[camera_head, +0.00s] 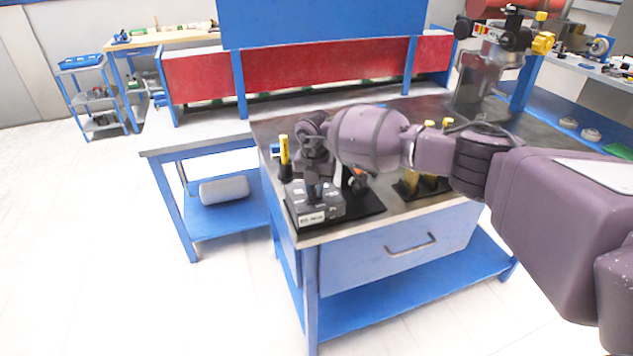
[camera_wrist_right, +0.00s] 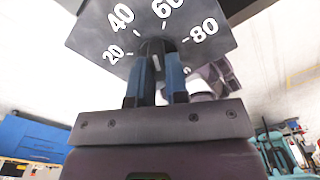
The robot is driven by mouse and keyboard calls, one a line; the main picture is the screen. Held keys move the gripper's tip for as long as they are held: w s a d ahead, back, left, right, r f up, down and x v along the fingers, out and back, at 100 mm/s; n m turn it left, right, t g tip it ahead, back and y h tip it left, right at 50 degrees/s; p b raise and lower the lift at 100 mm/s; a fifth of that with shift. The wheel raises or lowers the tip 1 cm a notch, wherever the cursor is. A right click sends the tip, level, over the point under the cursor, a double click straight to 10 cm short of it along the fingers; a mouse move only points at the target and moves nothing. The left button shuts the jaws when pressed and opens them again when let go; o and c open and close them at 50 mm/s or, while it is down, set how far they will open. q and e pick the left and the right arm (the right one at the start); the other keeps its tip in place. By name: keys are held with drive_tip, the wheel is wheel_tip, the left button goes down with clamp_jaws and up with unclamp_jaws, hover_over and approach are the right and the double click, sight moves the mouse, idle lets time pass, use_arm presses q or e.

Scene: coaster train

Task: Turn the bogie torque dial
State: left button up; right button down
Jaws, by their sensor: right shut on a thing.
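The bogie torque dial unit (camera_head: 312,219) is a grey box with a lettered front label on a black base plate, near the workbench's front left corner. My right gripper (camera_head: 321,190) reaches down onto it from above. In the right wrist view, the dial's grey face (camera_wrist_right: 98,38) carries white marks reading 20, 40, 60 and 80. The blue fingers of my right gripper (camera_wrist_right: 160,62) are shut on the dark dial knob (camera_wrist_right: 152,48), one on each side. The knob's pointer is hidden, so its setting cannot be read. My left gripper is out of view.
The drawer handle (camera_head: 410,245) sticks out of the bench front. The floor at left is clear.

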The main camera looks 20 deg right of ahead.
drive_tip(key=shift+r+m+p, duration=0.15)
drive_tip(key=shift+m+p, duration=0.45)
drive_tip(key=shift+m, duration=0.5)
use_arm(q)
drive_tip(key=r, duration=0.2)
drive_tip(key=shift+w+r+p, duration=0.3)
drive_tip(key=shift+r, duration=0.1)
use_arm(e)
drive_tip(key=shift+m, duration=0.6)
drive_tip(key=shift+w, duration=0.1)
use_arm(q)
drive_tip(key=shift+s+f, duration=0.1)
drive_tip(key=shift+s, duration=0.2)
use_arm(e)
drive_tip(key=c, duration=1.2)
unclamp_jaws()
drive_tip(key=shift+o, duration=0.4)
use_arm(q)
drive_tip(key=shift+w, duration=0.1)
